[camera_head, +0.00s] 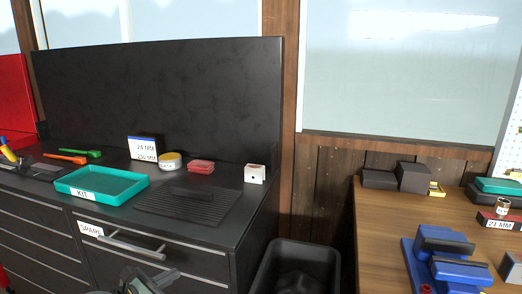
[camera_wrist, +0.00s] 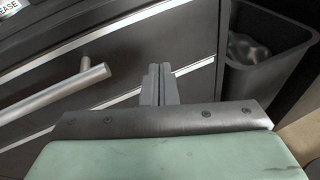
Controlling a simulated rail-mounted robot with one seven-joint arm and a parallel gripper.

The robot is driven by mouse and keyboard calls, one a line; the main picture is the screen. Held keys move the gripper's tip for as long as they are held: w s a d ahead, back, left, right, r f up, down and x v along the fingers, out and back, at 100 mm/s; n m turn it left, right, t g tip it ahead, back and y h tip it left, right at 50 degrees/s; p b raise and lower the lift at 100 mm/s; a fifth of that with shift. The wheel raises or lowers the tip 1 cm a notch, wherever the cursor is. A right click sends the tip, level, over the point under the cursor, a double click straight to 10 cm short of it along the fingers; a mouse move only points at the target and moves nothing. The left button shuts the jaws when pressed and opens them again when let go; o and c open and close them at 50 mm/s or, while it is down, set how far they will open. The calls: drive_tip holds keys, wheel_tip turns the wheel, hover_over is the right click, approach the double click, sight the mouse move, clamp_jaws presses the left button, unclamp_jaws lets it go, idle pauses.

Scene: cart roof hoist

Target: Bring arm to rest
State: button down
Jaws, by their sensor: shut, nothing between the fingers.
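My gripper (camera_wrist: 160,84) is shut and empty in the wrist view, its two grey fingers together in front of the dark drawer fronts. It is apart from the bar handle (camera_wrist: 68,92), which lies to its left. In the head view part of my arm's end shows at the bottom edge, below the drawer marked SPARE (camera_head: 130,245); the fingertips cannot be made out there.
A black bin (camera_head: 295,268) stands right of the drawer cabinet. The cabinet top holds a green KIT tray (camera_head: 128,188), a ribbed black mat (camera_head: 188,207) and small items. A wooden bench (camera_head: 375,240) with a blue vise (camera_head: 445,262) is at right.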

sight(228, 269)
drive_tip(key=s+d+r+m+g+p, duration=0.2)
drive_tip(key=d+m+g, duration=0.35)
drive_tip(key=d, duration=0.75)
drive_tip(key=s+d+r+m+g+p, duration=0.15)
drive_tip(key=d+r+m+g, duration=0.35)
drive_tip(key=d, duration=0.9)
drive_tip(key=s+d+m+g+y+p, duration=0.1)
drive_tip(key=s+d+m+y, duration=0.3)
drive_tip(key=s+m, duration=0.4)
drive_tip(key=s+d+m+g+y+p, duration=0.1)
drive_tip(key=s+d+m+y, duration=0.3)
drive_tip(key=s, duration=0.8)
drive_tip(key=d+m+p, duration=0.1)
drive_tip(key=d+m, duration=0.1)
drive_tip(key=m, duration=0.2)
drive_tip(key=shift+m, duration=0.35)
